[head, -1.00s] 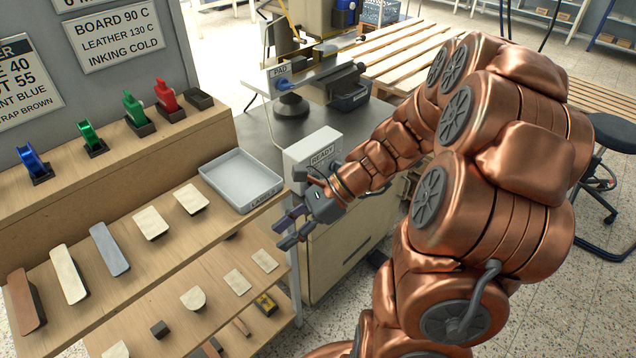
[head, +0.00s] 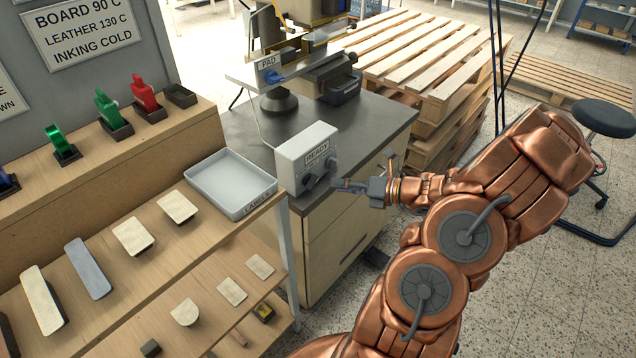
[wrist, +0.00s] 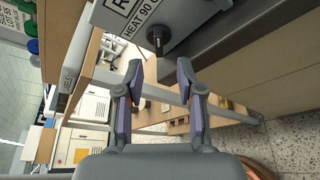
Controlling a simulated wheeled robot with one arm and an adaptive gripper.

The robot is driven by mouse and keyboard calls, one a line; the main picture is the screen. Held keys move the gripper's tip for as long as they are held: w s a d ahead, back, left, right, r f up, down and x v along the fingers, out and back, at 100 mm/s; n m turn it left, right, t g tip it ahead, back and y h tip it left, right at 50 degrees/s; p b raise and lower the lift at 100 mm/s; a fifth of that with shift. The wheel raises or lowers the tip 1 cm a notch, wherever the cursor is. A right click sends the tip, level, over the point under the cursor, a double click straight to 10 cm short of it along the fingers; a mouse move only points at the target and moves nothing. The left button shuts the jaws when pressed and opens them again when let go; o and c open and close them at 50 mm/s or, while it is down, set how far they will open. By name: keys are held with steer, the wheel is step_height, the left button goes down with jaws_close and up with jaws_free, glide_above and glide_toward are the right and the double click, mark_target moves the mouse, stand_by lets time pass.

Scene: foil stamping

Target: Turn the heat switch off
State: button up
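The white control box (head: 305,155) labelled READY stands on the grey top of the cabinet, with dark knobs on its front. In the wrist view the box (wrist: 185,12) is at the top edge, with a "HEAT 90 C" label and a dark switch knob (wrist: 157,40) beside it. My gripper (head: 338,184) is just in front of the box's right side in the head view. In the wrist view my gripper (wrist: 159,72) is open, its fingers apart and empty, with the knob just beyond the gap between the tips. Contact with the knob does not show.
A white labels tray (head: 231,184) sits on the wooden shelf left of the box. A press (head: 300,80) with a PAD sign stands behind it. Wooden pallets (head: 425,50) and a black stool (head: 603,118) are to the right. Floor (head: 520,290) is open at the lower right.

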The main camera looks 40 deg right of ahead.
mark_target(311, 181)
steer(key=shift+x, duration=3.35)
steer(key=shift+a, duration=0.1)
steer(key=shift+c, duration=0.4)
jaws_close()
